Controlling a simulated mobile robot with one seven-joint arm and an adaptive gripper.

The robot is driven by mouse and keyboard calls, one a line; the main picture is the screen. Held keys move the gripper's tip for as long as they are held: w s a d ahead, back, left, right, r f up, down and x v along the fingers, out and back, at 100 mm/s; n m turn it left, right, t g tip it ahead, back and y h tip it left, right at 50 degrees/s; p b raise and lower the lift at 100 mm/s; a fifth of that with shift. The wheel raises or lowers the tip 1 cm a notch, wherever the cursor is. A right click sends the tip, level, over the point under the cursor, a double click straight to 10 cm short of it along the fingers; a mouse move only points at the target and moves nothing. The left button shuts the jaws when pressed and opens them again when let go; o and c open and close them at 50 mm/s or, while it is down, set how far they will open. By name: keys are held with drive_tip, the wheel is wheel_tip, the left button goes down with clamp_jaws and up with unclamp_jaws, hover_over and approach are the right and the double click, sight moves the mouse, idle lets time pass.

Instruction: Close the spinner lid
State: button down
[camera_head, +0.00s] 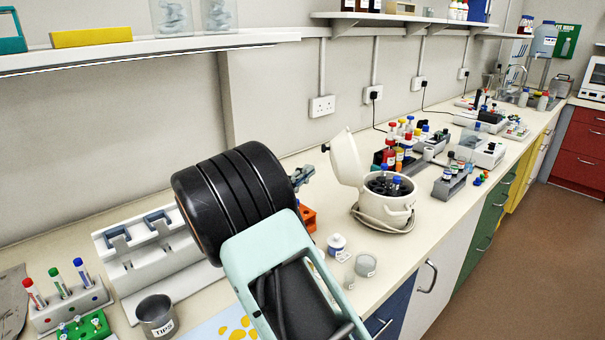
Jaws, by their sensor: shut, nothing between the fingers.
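The spinner (398,216) is a round cream-white pot on the bench, right of the picture's middle. Its lid (347,173) stands open, tilted up at the pot's left rear side, with a small dark knob at its outer edge. Tubes with dark and blue caps show inside the dark rotor (380,186). My gripper (304,176) shows only in part as a grey shape beyond the black end of my arm. It is shut and empty, left of the lid, with a gap between them in the picture. Most of the gripper is hidden by my arm.
A rack with coloured caps (397,155) stands behind the spinner, and a grey tube rack (449,187) to its right. A small jar (337,243) and clear cup (366,265) stand in front. An orange block (308,218) lies near my arm. A shelf (150,50) hangs above.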

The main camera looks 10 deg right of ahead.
sight(331, 152)
drive_tip(key=x, duration=0.6)
drive_tip(key=shift+w+d+p, duration=0.15)
drive_tip(key=shift+p, duration=0.2)
drive_tip(key=shift+d+r+m+g+y+b, duration=0.3)
drive_tip(key=shift+d+r+m+g+b, duration=0.2)
drive_tip(key=shift+d+r+m, duration=0.3)
drive_tip(key=d+m+g+y+p, duration=0.1)
drive_tip(key=d+m+y+p, duration=0.1)
drive_tip(key=d, duration=0.4)
drive_tip(key=d+r+m+g+y+p, duration=0.1)
drive_tip(key=d+m+y+p, duration=0.2)
drive_tip(key=d, duration=0.4)
drive_tip(key=d+r+m+g+y+p, duration=0.1)
drive_tip(key=d+m+y+p, duration=0.2)
drive_tip(key=d+y+p, duration=0.1)
drive_tip(key=shift+s+d+r+g+y, duration=0.15)
drive_tip(key=shift+d+y, duration=0.1)
drive_tip(key=shift+d, duration=0.2)
drive_tip(key=shift+s+d+g+y, duration=0.1)
drive_tip(key=shift+d+y, duration=0.1)
drive_tip(key=shift+d, duration=0.25)
drive_tip(key=shift+s+d+r+g+y, duration=0.15)
drive_tip(key=shift+d+y, duration=0.1)
drive_tip(key=shift+d, duration=0.2)
drive_tip(key=shift+d+f+p, duration=0.5)
drive_tip(key=shift+d+f, duration=0.1)
drive_tip(key=shift+f, duration=0.15)
drive_tip(key=shift+d+f, duration=1.45)
drive_tip(key=shift+f, duration=0.15)
